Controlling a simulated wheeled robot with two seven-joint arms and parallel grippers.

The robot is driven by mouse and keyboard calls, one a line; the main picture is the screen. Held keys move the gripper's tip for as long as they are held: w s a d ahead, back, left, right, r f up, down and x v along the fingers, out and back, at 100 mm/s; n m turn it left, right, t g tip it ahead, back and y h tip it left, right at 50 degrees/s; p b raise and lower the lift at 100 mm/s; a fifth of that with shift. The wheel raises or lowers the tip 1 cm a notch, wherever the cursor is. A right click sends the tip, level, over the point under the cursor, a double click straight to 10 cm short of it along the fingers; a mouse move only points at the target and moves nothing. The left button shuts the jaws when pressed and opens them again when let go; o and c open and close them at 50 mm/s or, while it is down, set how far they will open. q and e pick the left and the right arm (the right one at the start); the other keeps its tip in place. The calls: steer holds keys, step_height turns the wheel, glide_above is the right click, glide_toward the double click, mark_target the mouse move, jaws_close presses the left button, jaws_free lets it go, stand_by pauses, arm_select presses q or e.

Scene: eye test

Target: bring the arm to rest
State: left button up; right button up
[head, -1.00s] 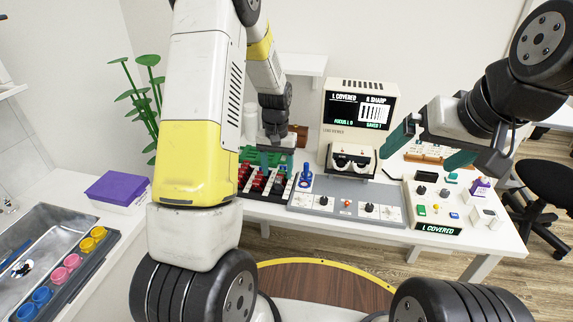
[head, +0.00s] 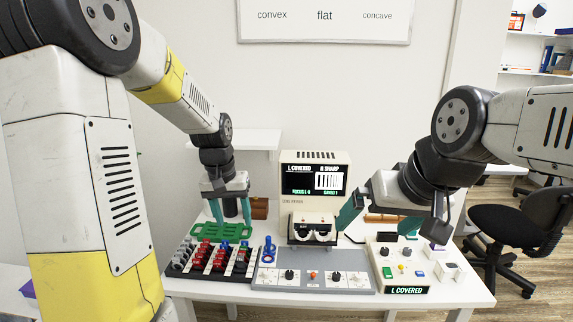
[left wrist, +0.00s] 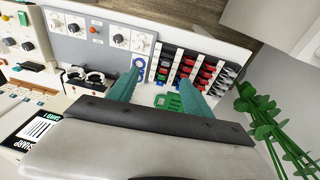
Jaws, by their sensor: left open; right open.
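My left gripper (head: 232,222) is open and empty, pointing down over the green tray (head: 222,231) at the back left of the table. In the left wrist view its two teal fingers (left wrist: 160,80) are apart, with the green tray (left wrist: 172,101) partly visible between and beyond them. I cannot tell whether the fingers touch the tray. My right gripper (head: 372,226) is open with nothing seen between its fingers. It hangs in front of the right side of the lens viewer (head: 290,198), above the table.
A rack of red, grey and blue pieces (head: 215,258), a blue ring stand (head: 268,250) and a grey knob panel (head: 312,282) line the table front. A black chair (head: 512,228) is beyond the table.

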arm_select(q)
steer(key=s+r+t, duration=0.2)
steer(key=s+r, duration=0.4)
steer(key=s, duration=0.3)
steer(key=s+d+r+t+h, duration=0.1)
steer(key=s+r+t, duration=0.1)
steer(key=s+r, duration=0.4)
steer(key=s, duration=0.4)
steer(key=shift+d, duration=0.3)
steer(key=shift+r, duration=0.1)
